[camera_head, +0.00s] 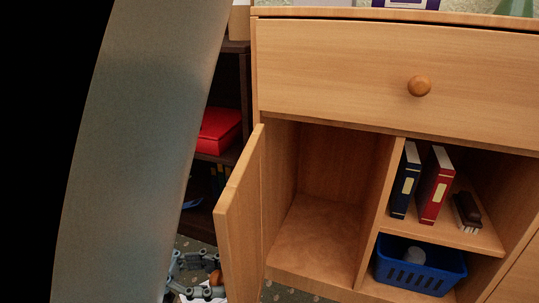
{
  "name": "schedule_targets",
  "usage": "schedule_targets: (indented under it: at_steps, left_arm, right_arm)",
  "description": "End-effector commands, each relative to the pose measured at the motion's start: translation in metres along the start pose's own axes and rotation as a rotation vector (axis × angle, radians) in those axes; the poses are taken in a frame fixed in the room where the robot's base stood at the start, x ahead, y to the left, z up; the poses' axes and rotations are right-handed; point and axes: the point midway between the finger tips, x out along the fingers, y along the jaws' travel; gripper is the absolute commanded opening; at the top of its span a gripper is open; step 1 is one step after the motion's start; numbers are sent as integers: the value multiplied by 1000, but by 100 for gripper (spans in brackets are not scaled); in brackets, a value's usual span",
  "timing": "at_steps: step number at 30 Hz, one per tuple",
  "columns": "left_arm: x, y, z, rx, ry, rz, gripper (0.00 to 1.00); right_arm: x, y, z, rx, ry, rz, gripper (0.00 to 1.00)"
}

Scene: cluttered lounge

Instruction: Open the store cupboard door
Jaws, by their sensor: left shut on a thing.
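The store cupboard (336,61) is light wood, with a drawer across its top. Its door (240,218) stands swung out at the left, seen nearly edge-on, and the left compartment (322,233) behind it is open and empty. My left gripper (203,288) is low at the left, beside the door's outer face. It is shut on the small brown door knob (215,277), which is partly hidden by the grey fingers. The lower part of the gripper is cut off by the picture's bottom edge. My right gripper is not in view.
The right side holds a blue binder (404,180), a red binder (436,185) and a dark object (467,210) on a shelf, with a blue basket (420,273) below. A dark shelf unit (243,90) with a red box (219,130) stands behind the door.

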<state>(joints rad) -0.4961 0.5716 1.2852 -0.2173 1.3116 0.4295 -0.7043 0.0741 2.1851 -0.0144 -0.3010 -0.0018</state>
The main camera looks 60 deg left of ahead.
Motion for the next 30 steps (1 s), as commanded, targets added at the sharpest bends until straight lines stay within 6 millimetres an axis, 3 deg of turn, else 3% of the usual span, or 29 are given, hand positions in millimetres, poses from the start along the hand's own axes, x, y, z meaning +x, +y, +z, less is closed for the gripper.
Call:
schedule_targets:
  at_steps: [9, 23, 24, 30]
  left_arm:
    - [-16, -3, 1, -1, -3, 95, 0]
    - [-18, -3, 0, 0, -1, 105, 0]
    - [-18, -3, 0, 0, -2, 105, 33]
    - [-17, -4, 0, 1, -1, 104, 56]
  right_arm:
    - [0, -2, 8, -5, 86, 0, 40]
    - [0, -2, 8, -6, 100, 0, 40]
    - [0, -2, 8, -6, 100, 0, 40]
    - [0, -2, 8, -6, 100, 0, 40]
